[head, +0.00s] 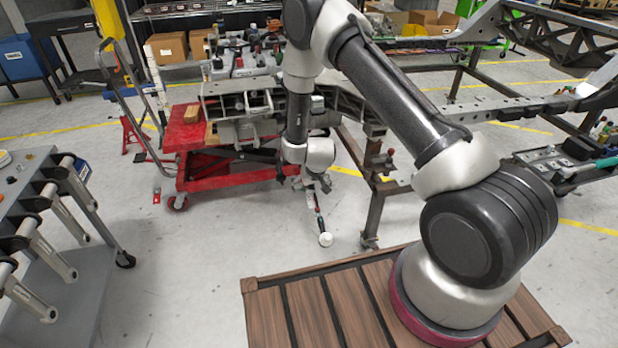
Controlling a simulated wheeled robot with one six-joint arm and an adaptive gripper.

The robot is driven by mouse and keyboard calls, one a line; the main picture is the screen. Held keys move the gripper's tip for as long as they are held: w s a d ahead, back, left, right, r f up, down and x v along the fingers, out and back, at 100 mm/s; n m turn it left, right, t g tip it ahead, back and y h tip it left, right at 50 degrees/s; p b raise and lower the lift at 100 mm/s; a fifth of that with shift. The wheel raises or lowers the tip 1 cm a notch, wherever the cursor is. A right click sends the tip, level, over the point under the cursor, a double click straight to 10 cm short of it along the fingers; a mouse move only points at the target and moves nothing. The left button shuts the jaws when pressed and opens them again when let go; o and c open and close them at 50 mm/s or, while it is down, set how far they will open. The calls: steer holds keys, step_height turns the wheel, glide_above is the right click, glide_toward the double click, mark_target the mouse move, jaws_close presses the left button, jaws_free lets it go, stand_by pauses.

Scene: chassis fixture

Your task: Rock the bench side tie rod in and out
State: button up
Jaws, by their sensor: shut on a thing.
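My gripper (318,186) points down in the middle of the head view, in front of the subframe on the red lift cart. It is shut on the tie rod (320,222), a thin dark rod with green and red marks. The rod hangs down from the jaws, slightly tilted, and ends in a white ball (325,239). Its upper end is hidden by my gripper and wrist. The fingers are small here, so the exact grip point is unclear. Another small red and white tipped part (389,161) shows to the right, apart from my gripper.
The red lift cart (185,140) carries a grey metal subframe (235,105) just behind my gripper. A metal stand leg (374,210) is close on the right. A grey bench (25,170) with several metal arms stands at left. The floor between is clear.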

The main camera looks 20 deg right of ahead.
steer(key=shift+d+r, duration=0.1)
steer(key=shift+d, duration=0.15)
steer(key=shift+c, duration=0.5)
steer(key=o, duration=0.7)
steer(key=c, duration=0.4)
steer(key=shift+s, duration=0.1)
steer(key=shift+v, duration=1.25)
steer(key=c, duration=0.3)
steer(key=shift+v, duration=2.75)
steer(key=shift+a, duration=0.15)
steer(key=shift+s, duration=0.15)
